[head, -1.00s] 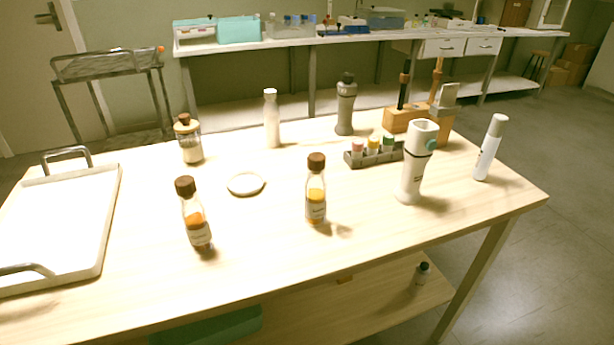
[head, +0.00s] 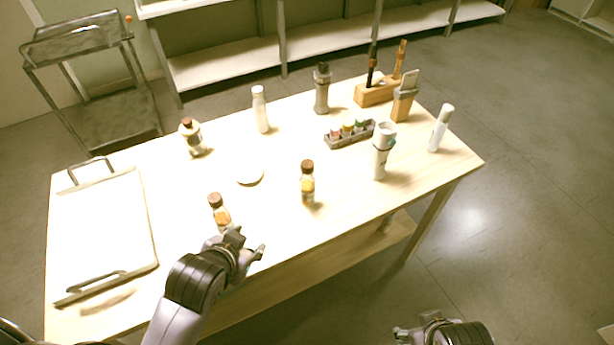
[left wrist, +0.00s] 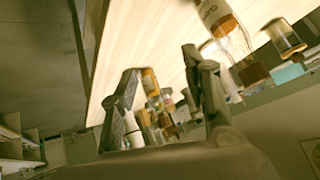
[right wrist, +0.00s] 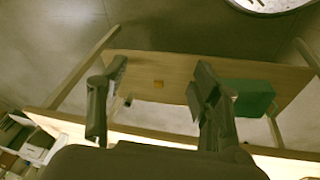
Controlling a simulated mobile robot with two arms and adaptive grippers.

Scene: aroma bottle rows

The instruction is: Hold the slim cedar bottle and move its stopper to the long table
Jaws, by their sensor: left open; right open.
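Two slim clear bottles with orange contents and brown stoppers stand upright on the wooden table (head: 180,265): a left one (head: 221,215) and a middle one (head: 307,187). A squatter brown-topped bottle (head: 193,138) stands farther back. I cannot read which is cedar. My left gripper (head: 248,244) is open and empty over the front edge, just in front of the left slim bottle. The left wrist view shows the open fingers (left wrist: 160,62) and an orange bottle (left wrist: 222,22) beside them. My right gripper (head: 418,328) is open and empty, low in front of the table (right wrist: 155,80).
A tray (head: 105,230) with handles lies at the left. A white disc (head: 249,174), a white bottle (head: 261,110), a grey bottle (head: 322,90), a vial rack (head: 350,133), a white device (head: 380,155) and a white tube (head: 440,130) stand around. A bench (head: 225,65) and a cart (head: 85,80) are behind.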

